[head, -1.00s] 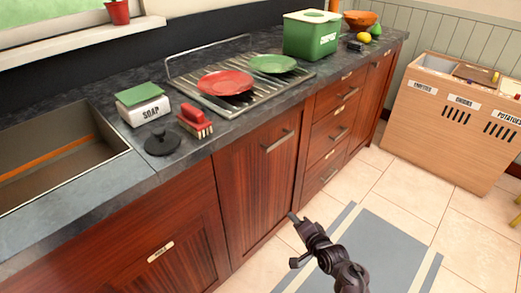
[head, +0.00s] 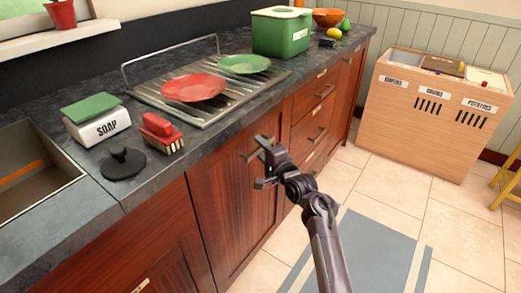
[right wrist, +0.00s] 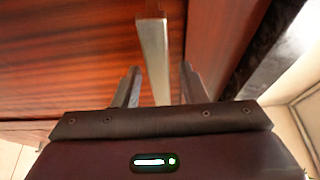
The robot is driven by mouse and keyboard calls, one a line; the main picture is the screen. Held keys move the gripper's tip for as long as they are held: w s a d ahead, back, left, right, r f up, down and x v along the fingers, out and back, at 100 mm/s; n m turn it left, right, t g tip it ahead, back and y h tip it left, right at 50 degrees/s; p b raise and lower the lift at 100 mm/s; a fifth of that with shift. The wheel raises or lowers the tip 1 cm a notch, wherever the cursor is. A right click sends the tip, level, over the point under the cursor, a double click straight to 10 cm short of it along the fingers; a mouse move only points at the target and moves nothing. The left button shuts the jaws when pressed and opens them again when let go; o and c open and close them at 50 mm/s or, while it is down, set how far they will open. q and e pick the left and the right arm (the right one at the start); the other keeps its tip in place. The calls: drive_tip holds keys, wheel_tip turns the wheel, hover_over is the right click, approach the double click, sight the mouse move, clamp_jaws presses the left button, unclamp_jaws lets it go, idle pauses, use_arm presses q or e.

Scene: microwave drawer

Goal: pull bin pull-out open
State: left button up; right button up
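The pull-out's dark red wooden front (head: 230,205) stands under the counter and looks closed, flush with its neighbours. Its grey bar handle (head: 248,156) is near the top of the front. My right gripper (head: 261,163) is at the handle, fingers toward the front. In the right wrist view the handle (right wrist: 154,55) runs between the two open fingers (right wrist: 160,88), with a gap on each side. The gripper hides part of the handle in the head view. My left gripper is out of view.
Drawers (head: 312,110) adjoin to the right. A wooden vegetable box (head: 410,125) stands across the open tiled floor.

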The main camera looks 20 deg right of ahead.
drive_tip(key=shift+w, duration=0.1)
clamp_jaws()
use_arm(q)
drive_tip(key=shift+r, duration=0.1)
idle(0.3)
